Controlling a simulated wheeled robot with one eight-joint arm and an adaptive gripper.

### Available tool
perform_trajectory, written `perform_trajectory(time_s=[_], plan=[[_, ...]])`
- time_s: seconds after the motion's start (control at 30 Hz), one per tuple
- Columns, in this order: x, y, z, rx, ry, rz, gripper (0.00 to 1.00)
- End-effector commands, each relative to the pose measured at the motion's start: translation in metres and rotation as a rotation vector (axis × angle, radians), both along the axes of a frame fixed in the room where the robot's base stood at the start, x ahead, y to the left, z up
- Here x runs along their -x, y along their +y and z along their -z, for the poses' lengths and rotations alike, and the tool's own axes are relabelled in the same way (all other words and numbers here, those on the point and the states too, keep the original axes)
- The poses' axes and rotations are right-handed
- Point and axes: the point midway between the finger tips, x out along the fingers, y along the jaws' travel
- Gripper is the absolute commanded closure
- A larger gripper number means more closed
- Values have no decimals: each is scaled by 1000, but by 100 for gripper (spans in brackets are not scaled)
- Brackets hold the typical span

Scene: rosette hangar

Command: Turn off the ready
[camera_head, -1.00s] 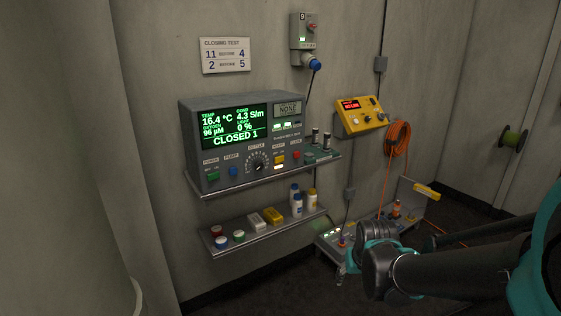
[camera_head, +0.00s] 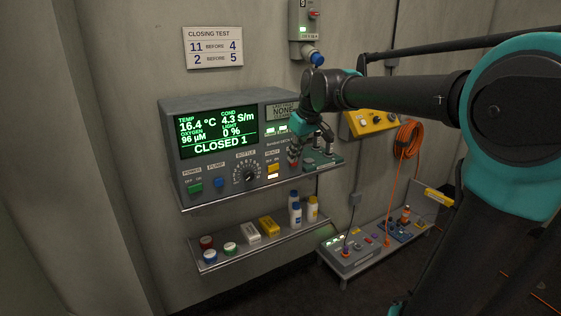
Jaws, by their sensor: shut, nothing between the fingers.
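The grey control console (camera_head: 225,172) stands on the upper wall shelf, and its green screen (camera_head: 219,131) reads CLOSED 1. The READY switch (camera_head: 272,169) is a yellow rocker at the lower right of the console front, under a small OFF/ON label. A white lit patch shows at its lower edge; which way it is set is too small to tell. My gripper (camera_head: 293,159) is shut and empty, pointing down in front of the console just right of the READY switch. It covers the area around the red button; I cannot tell whether it touches the panel.
A green POWER switch (camera_head: 195,188), a blue PUMP button (camera_head: 220,183) and a black BOTTLE dial (camera_head: 250,175) sit left of READY. The lower shelf (camera_head: 240,256) holds jars, boxes and bottles. An orange cable (camera_head: 408,140) hangs at right.

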Motion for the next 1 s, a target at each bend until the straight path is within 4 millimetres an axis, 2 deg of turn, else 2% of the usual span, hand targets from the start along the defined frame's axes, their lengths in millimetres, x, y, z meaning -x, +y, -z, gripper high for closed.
perform_trajectory(time_s=[0.1,0.2,0.57,0.77,1.0], plan=[[-4,12,-14,0,-1,-34,100],[-5,15,-17,0,-3,-45,100],[-6,16,-15,0,-2,-44,100],[-12,21,4,-1,-2,-44,100],[-25,33,48,-1,-2,-44,100]])
